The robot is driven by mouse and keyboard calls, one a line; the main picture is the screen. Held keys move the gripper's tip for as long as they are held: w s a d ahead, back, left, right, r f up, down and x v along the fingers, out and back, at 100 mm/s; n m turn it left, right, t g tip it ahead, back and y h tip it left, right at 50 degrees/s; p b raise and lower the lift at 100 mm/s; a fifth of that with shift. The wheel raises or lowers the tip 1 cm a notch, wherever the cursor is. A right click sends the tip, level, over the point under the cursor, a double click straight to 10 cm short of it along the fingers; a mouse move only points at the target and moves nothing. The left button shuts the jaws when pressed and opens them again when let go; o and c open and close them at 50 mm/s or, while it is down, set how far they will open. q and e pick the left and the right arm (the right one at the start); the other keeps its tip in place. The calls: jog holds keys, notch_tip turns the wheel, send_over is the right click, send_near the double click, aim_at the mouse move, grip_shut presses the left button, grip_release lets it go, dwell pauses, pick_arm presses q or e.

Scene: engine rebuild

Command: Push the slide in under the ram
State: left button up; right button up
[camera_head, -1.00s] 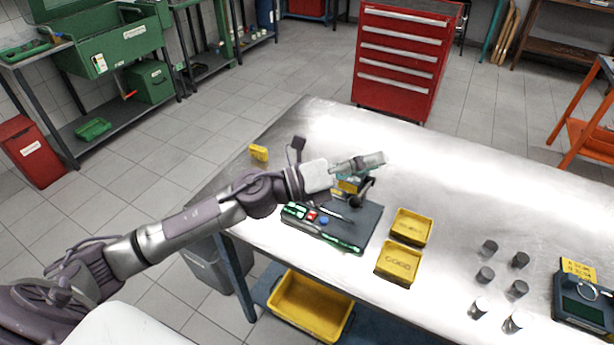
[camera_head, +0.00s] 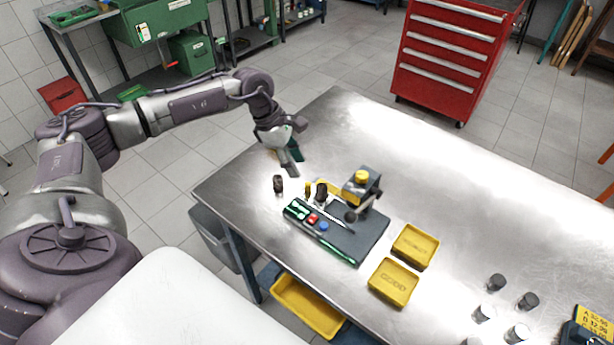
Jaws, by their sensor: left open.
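A small press (camera_head: 372,193) with a yellow cap on top stands at the back of a dark base plate (camera_head: 362,234) on the metal table. A yellow piece (camera_head: 327,186), which may be the slide, sits at the press's left side with dark round parts by it. I cannot tell how far it reaches under the ram. My left gripper (camera_head: 291,158) is open, with its fingers pointing down, to the left of the press and apart from it. No object shows between its fingers. My right gripper is not in view.
A dark cylinder (camera_head: 278,184) stands left of the plate. Green tools, a red and a blue part lie on the plate. Two yellow trays (camera_head: 415,247) and several metal cylinders (camera_head: 528,301) stand to the right. The back of the table (camera_head: 440,165) is clear.

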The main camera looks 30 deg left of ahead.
aim_at(307, 183)
pick_arm(q)
jog(key=p+x, duration=0.1)
jog(key=x, duration=0.5)
jog(key=shift+d+p, duration=0.1)
jog(key=shift+p, duration=0.2)
jog(key=shift+w+d+f, duration=0.15)
jog(key=shift+f, duration=0.35)
grip_shut()
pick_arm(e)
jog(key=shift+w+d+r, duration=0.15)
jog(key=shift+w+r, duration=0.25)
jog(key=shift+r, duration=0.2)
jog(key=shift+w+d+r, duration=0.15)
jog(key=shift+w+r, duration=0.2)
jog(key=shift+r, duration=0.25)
